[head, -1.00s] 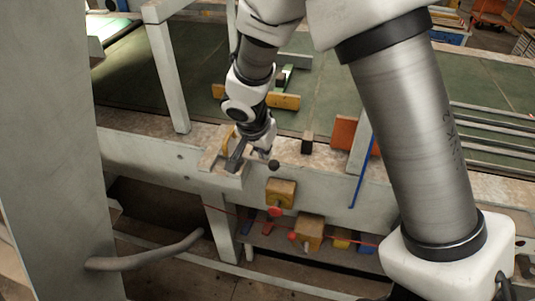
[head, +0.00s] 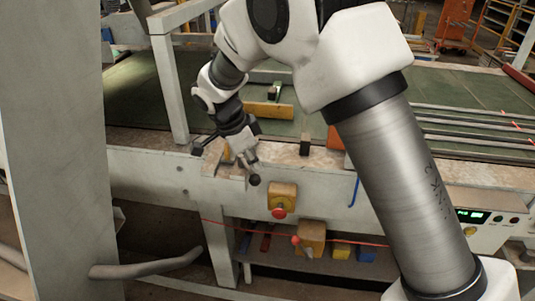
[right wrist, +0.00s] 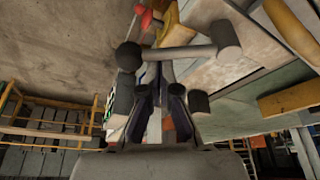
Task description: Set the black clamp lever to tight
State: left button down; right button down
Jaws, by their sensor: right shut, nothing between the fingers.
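The black clamp lever shows in the right wrist view as a grey bar (right wrist: 180,52) with a dark ball knob at its left end and a dark cylinder at its right end. In the head view its black ball knob (head: 255,180) stands at the front edge of the bench, just below my right gripper (head: 249,160). My right gripper is shut and empty. In the right wrist view its fingers (right wrist: 160,92) are close to the bar; I cannot tell whether they touch it. The clamp's body is partly hidden by the gripper. My left gripper is not in view.
A yellow box with a red button (head: 282,199) is on the bench front, right of the knob. A small dark block (head: 305,144) stands on the bench top. A grey upright (head: 55,150) fills the left side. A control panel (head: 485,217) is at right.

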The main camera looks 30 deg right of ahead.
jog(key=shift+w+a+m+g, duration=0.15)
jog(key=shift+a+m+g, duration=0.15)
jog(key=shift+a+m, duration=0.5)
jog(key=shift+w+m, duration=0.1)
jog(key=shift+m, duration=0.3)
jog(key=shift+d+p, duration=0.15)
jog(key=shift+p, duration=0.15)
jog(key=shift+w+d+r, duration=0.1)
jog(key=shift+w, duration=0.1)
jog(key=shift+w+d, duration=0.25)
jog(key=shift+w, duration=0.2)
jog(key=shift+s, duration=0.1)
